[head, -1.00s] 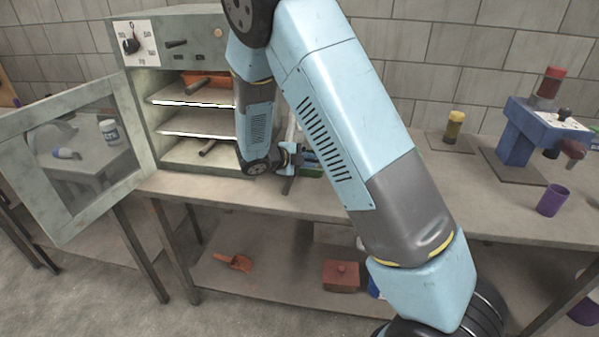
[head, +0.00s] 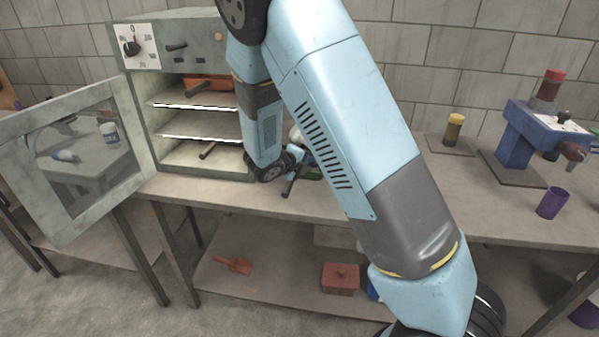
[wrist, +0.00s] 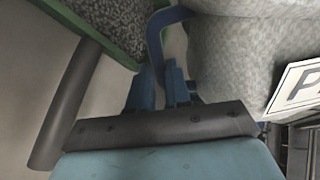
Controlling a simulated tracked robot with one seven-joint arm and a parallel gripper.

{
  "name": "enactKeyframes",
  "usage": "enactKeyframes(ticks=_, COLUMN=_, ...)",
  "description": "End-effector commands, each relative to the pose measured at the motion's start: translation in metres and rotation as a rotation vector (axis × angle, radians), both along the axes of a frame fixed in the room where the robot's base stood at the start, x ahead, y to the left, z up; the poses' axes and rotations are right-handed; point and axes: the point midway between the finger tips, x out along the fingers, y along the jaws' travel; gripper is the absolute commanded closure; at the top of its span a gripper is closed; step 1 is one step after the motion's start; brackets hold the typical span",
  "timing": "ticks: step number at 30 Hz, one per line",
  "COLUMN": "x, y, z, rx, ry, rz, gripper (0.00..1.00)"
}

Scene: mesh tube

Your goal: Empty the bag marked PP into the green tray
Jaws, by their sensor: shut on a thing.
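In the wrist view my gripper (wrist: 165,88) is shut on the blue strap of a pale, speckled bag (wrist: 235,50). A white label (wrist: 300,88) on the bag is cut off at the right edge, showing a P and part of another letter. The green tray (wrist: 75,14) is at the upper left, beside the bag, with grey granular stuff inside. In the head view my arm hides most of the gripper, bag and tray; only a sliver of green tray (head: 312,174) shows. I cannot tell whether the bag is tilted or how full it is.
An oven (head: 200,125) with shelves stands left, its glazed door (head: 80,150) swung open. At right are a yellow jar (head: 453,130), a blue press (head: 518,135) and a purple cup (head: 551,203). An orange scoop (head: 236,265) and red box (head: 341,277) lie on the lower shelf.

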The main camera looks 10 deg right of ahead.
Motion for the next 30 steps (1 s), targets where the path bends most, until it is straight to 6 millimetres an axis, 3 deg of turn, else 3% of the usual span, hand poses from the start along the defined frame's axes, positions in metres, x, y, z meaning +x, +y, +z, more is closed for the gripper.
enactKeyframes(ticks=10, x=-0.003, y=-0.001, z=0.019, rx=0.127, ry=-0.141, rz=0.004, gripper=1.00)
enactKeyframes(ticks=30, x=0.016, y=0.013, z=0.031, rx=0.363, ry=-0.415, rz=0.007, gripper=1.00)
